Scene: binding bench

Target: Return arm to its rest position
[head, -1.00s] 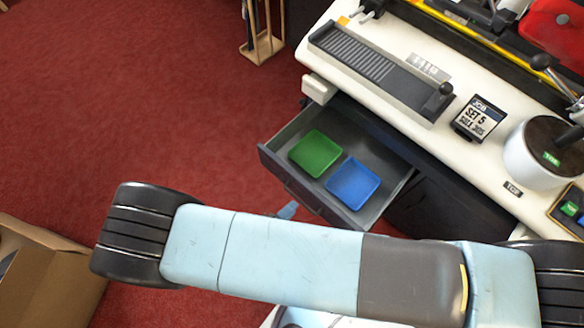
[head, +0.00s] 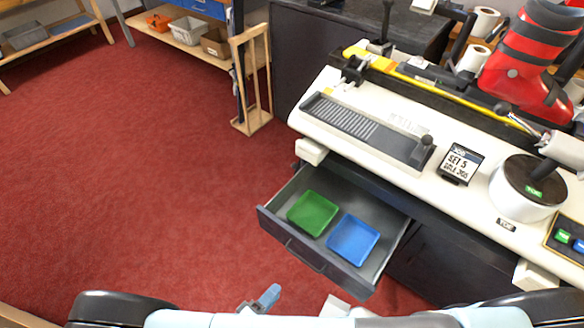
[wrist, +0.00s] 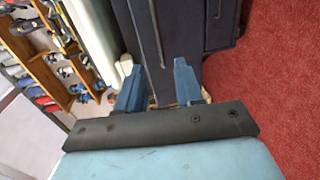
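My gripper (wrist: 157,78) shows in the wrist view as two blue fingers set apart, with nothing between them. In the head view my gripper (head: 266,297) is partly in sight near the bottom edge, just above my light blue arm, and low in front of the open drawer. The drawer (head: 283,238) stands pulled out of the bench, holding a green tray (head: 313,212) and a blue tray (head: 353,239) side by side. The gripper appears apart from the drawer in the head view. Much of my arm is cut off by the frame.
The white bench (head: 470,196) carries a display reading "SET 5" (head: 460,163), a round white machine (head: 520,189) and a red boot (head: 530,65). A wooden stand (head: 252,90) stands on the floor at its left. Open red carpet (head: 130,170) fills the left.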

